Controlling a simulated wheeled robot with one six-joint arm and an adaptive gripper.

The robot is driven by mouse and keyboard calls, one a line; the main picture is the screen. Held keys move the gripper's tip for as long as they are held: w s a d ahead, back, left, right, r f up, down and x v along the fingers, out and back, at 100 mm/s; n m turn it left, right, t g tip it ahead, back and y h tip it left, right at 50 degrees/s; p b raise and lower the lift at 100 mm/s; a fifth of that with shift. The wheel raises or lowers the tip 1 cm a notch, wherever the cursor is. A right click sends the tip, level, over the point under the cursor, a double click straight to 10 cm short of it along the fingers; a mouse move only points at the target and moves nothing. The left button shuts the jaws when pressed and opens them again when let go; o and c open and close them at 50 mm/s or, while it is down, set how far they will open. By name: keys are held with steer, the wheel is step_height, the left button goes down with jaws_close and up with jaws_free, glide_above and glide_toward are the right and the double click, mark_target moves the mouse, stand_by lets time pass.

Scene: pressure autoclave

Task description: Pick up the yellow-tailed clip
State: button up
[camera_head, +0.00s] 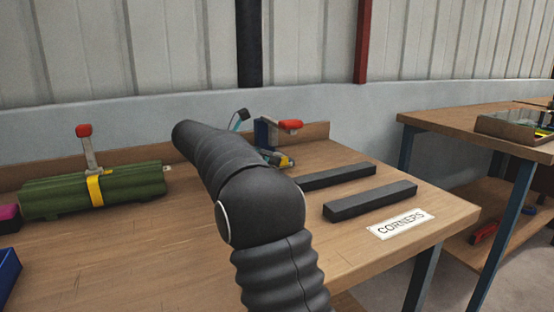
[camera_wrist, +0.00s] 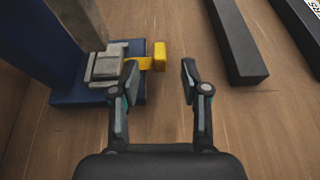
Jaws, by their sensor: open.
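The clip shows in the wrist view as a grey block (camera_wrist: 106,66) with a yellow tail (camera_wrist: 160,55) sticking out to the right. The grey block sits on a blue base (camera_wrist: 65,96) beside an upright post. My gripper (camera_wrist: 160,70) is open, its fingers spread to the left and right of the tail's end, with no contact visible. The left fingertip overlaps the tail's inner part in the picture. Depth between the fingers and the tail is hard to judge.
Two dark bars (camera_head: 370,200) lie to the right, near a CORNERS label (camera_head: 400,224). A green ribbed bundle (camera_head: 60,195) with a yellow strap and a red-topped clamp (camera_head: 86,145) stands at the left. The wooden table (camera_head: 130,270) is clear in front. A second bench stands at the right.

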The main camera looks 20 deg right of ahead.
steer(key=shift+x, duration=1.2)
jaws_close()
steer(key=shift+r, duration=0.2)
